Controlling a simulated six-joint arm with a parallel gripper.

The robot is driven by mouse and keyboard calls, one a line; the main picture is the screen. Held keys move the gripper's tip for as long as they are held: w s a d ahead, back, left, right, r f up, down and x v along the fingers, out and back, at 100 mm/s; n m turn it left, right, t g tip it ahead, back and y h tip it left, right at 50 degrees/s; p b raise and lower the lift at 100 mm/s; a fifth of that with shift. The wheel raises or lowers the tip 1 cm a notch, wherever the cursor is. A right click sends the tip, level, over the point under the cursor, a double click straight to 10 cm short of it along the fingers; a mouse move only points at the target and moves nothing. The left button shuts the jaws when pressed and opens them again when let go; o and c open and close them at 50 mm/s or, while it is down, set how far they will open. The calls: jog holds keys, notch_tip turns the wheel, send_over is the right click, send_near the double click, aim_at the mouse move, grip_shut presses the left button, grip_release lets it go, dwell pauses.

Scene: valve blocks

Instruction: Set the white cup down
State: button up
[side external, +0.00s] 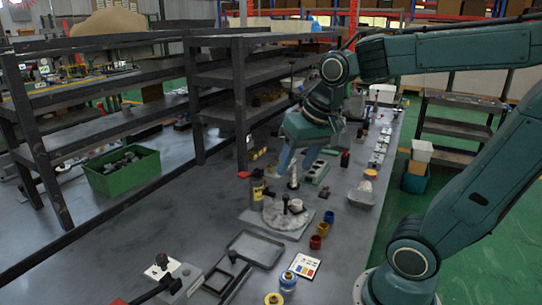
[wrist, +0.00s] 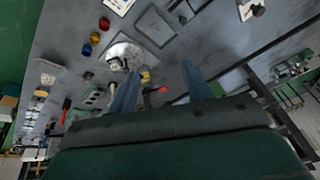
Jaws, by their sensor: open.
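A small white cup-like piece (side external: 295,206) stands on the pale round plate (side external: 276,222) in the side view. A dark part beside it makes its outline hard to read. In the wrist view a white piece (wrist: 115,64) shows at the plate's near edge, close to one finger. My gripper (side external: 294,170) is open, with its two blue fingers pointing down above the bench, behind the plate in the side view. In the wrist view the fingers (wrist: 158,70) are wide apart with nothing clasped between them. A silver upright part shows near the fingers in the side view, and I cannot tell its distance from them.
Small coloured cups (side external: 322,229) stand right of the plate, and a grey tray (side external: 256,249) lies in front. A yellow-and-black piece (side external: 257,187) stands close behind the plate. Dark shelving (side external: 240,105) rises to the left. Bare bench (side external: 150,235) lies left of the plate.

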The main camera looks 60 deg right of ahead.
jog(key=s+a+n+t, duration=0.1)
jog(key=s+a+n, duration=0.3)
jog(key=s+n, duration=0.2)
jog(key=shift+s+a+f+y, duration=0.25)
jog(key=shift+s+y, duration=0.15)
dwell(0.4)
